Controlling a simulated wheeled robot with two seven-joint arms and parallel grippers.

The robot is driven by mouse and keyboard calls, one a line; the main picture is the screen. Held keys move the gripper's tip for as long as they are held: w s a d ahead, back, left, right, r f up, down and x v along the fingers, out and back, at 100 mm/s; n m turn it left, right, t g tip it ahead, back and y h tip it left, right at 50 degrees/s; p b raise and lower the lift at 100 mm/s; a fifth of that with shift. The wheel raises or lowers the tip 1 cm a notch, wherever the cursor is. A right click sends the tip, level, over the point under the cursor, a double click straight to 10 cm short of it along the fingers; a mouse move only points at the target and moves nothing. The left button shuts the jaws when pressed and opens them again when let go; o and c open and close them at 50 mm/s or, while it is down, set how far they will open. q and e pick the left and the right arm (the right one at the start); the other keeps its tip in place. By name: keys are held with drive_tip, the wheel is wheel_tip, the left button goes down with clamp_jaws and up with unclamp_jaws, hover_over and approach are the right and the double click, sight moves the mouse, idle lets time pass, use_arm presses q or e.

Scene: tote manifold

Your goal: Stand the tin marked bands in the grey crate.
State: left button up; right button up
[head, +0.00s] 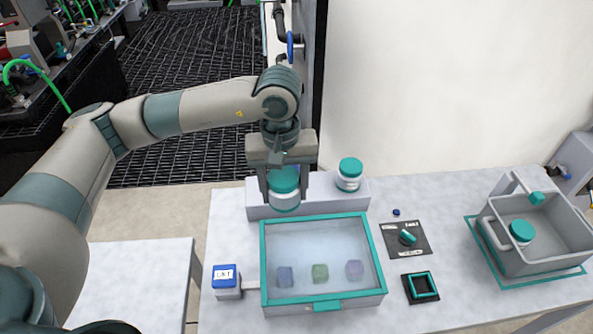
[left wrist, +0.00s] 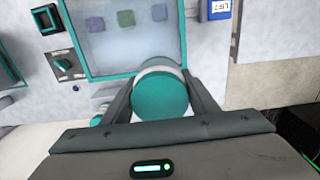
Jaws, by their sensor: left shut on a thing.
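My left gripper (head: 285,198) is shut on a white tin with a teal lid (head: 285,180), held upright at the left end of the pale raised ledge (head: 320,190). I cannot tell whether the tin touches the ledge. In the left wrist view the held tin (left wrist: 160,97) sits between the fingers. A similar tin (head: 349,175) stands on the ledge to its right. Another teal-lidded tin (head: 521,233) stands inside the grey crate (head: 545,262) at the right. I cannot read the tins' markings. My right gripper is not in view.
A teal-rimmed, clear-lidded case (head: 317,305) with three coloured blocks lies in front of the ledge. A blue-topped box marked LIFT (head: 227,278), a dial plate (head: 407,240) and a small black-and-teal frame (head: 421,288) are nearby.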

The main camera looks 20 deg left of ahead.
use_arm(q)
drive_tip(key=s+m, duration=0.5)
drive_tip(key=shift+a+r, duration=0.2)
drive_tip(key=shift+a, duration=0.2)
drive_tip(key=shift+w, duration=0.1)
